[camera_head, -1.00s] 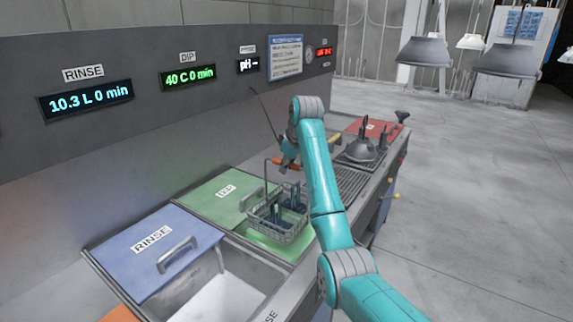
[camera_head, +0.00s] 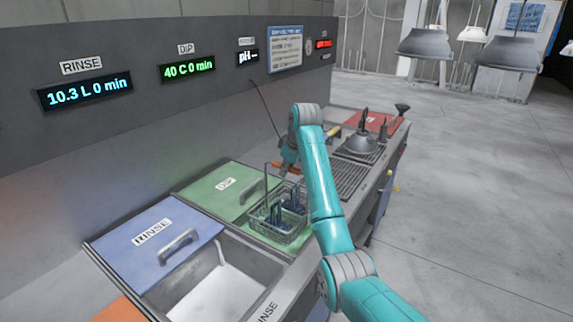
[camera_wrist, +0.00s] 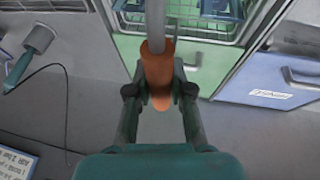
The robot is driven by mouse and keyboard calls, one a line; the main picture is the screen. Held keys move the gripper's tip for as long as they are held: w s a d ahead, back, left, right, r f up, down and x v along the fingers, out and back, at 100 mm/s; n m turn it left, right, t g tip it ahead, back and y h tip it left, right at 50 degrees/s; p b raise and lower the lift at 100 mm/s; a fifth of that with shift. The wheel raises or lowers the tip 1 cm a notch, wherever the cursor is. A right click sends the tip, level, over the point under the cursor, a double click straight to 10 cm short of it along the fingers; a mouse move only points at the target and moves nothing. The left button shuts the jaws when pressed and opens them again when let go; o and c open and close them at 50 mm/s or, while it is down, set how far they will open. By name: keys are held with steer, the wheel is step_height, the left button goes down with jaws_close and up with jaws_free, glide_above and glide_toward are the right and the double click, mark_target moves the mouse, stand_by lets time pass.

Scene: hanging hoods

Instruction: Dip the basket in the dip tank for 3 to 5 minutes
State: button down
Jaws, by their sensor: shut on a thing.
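The wire basket (camera_head: 262,226) holds several dark blue parts and hangs by a tall handle with an orange grip (camera_head: 284,168). My gripper (camera_head: 287,160) is shut on that grip, which shows clearly in the wrist view (camera_wrist: 157,65). The basket is over the open front part of the dip tank, where green shows beneath and around it. I cannot tell how deep its bottom sits. The green DIP lid (camera_head: 205,197) lies behind the opening. The DIP display (camera_head: 187,69) reads 40 C 0 min.
The rinse tank (camera_head: 225,262) is open at the front left, with its blue lid (camera_head: 140,260) behind. The back panel (camera_head: 215,120) bounds the counter.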

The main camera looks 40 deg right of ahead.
mark_target(284, 214)
steer(key=shift+f, duration=8.5)
